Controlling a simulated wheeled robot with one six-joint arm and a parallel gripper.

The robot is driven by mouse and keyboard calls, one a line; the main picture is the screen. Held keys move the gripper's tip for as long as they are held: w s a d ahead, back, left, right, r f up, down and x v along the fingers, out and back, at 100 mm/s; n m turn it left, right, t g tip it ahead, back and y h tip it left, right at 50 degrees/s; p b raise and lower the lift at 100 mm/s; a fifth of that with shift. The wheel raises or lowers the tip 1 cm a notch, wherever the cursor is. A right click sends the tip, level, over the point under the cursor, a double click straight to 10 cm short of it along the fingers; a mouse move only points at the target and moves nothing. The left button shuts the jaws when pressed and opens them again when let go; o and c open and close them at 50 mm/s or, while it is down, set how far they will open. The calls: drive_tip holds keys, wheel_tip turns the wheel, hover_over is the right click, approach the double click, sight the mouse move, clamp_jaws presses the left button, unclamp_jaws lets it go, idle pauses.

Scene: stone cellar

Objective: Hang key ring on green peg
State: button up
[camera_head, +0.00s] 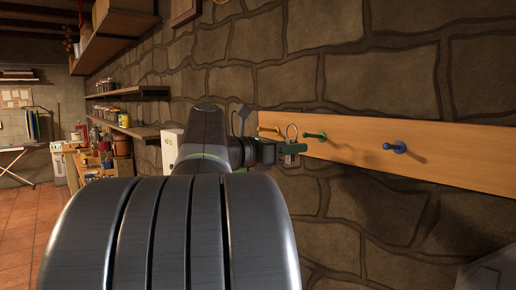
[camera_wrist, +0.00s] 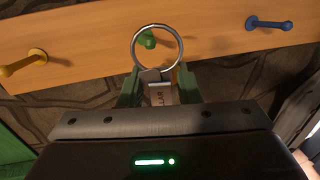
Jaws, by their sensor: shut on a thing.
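The key ring (camera_wrist: 157,26) is a thin metal hoop with a metal tag (camera_wrist: 160,90) below it. My gripper (camera_wrist: 160,88) is shut on the tag, with the hoop standing up beyond the fingertips. In the wrist view the green peg (camera_wrist: 148,40) shows through the hoop; whether the peg passes through it, I cannot tell. In the head view my gripper (camera_head: 291,152) is close to the board, and the hoop (camera_head: 291,132) shows just left of the green peg (camera_head: 315,136), seemingly apart from it.
The wooden board (camera_head: 455,154) on the stone wall also carries a yellow peg (camera_head: 269,130) to the left and a blue peg (camera_head: 396,148) to the right. A white box (camera_head: 171,148) and shelves (camera_head: 135,93) are further left along the wall.

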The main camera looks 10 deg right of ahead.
drive_tip(key=shift+w+d+f, duration=0.2)
drive_tip(key=shift+w+d, duration=0.4)
drive_tip(key=shift+d, duration=0.4)
drive_tip(key=shift+w+d+f, duration=0.25)
drive_tip(key=shift+w+d, duration=0.3)
drive_tip(key=shift+d, duration=0.5)
drive_tip(key=shift+w+d+f, duration=0.2)
drive_tip(key=shift+w+d, duration=0.4)
drive_tip(key=shift+d, duration=0.4)
drive_tip(key=shift+w+d+f+b, duration=0.2)
drive_tip(key=shift+d+f+b, duration=0.1)
drive_tip(key=shift+f+b, duration=0.25)
drive_tip(key=shift+r, duration=0.1)
drive_tip(key=o, duration=0.9)
drive_tip(key=shift+o, duration=0.2)
drive_tip(key=shift+a, duration=0.1)
